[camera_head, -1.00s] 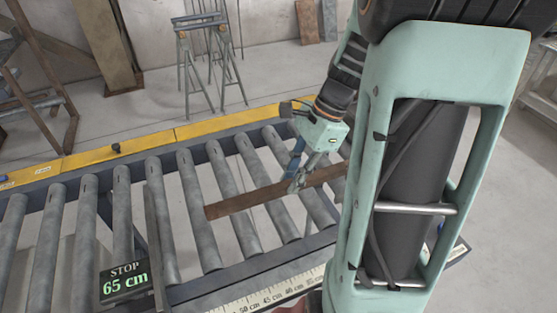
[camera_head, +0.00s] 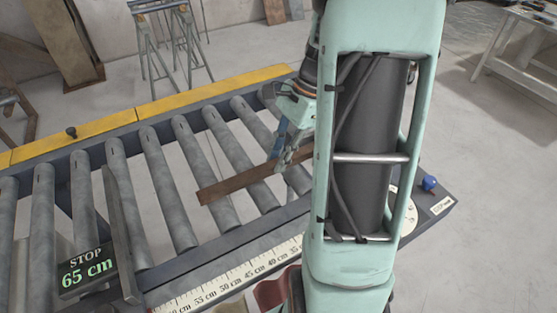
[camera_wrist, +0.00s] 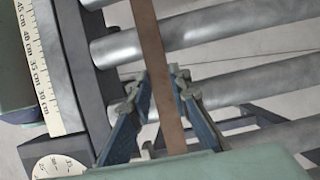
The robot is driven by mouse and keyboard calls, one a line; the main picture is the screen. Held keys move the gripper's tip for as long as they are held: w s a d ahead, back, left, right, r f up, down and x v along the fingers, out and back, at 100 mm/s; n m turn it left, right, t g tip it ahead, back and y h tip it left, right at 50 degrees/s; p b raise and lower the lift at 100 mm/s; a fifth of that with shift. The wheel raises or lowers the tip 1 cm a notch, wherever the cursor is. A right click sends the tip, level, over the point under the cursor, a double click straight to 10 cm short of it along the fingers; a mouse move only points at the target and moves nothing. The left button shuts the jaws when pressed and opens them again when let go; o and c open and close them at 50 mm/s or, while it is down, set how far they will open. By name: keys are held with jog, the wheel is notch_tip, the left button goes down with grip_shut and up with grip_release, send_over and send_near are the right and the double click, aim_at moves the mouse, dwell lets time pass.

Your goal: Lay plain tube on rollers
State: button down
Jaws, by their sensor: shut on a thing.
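The plain tube is a long brown, rusty bar (camera_head: 232,185). It lies slantwise above or on the grey rollers (camera_head: 190,150); I cannot tell whether it touches them. Its left end shows, and its right end is hidden behind my arm. My gripper (camera_head: 284,160) is shut on the tube, near the right end of the roller bed. In the wrist view the tube (camera_wrist: 150,40) runs between the two fingers of my gripper (camera_wrist: 157,90), with rollers beneath it.
A stop plate (camera_head: 122,235) stands across the rollers beside a "STOP 65 cm" display (camera_head: 87,270). A ruler scale (camera_head: 232,280) runs along the near edge. A yellow rail (camera_head: 180,100) edges the far side. A trestle (camera_head: 165,45) stands behind.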

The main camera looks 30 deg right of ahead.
jog(key=shift+r, duration=0.1)
jog(key=c, duration=1.8)
grip_release()
jog(key=v, duration=1.2)
jog(key=shift+a, duration=0.15)
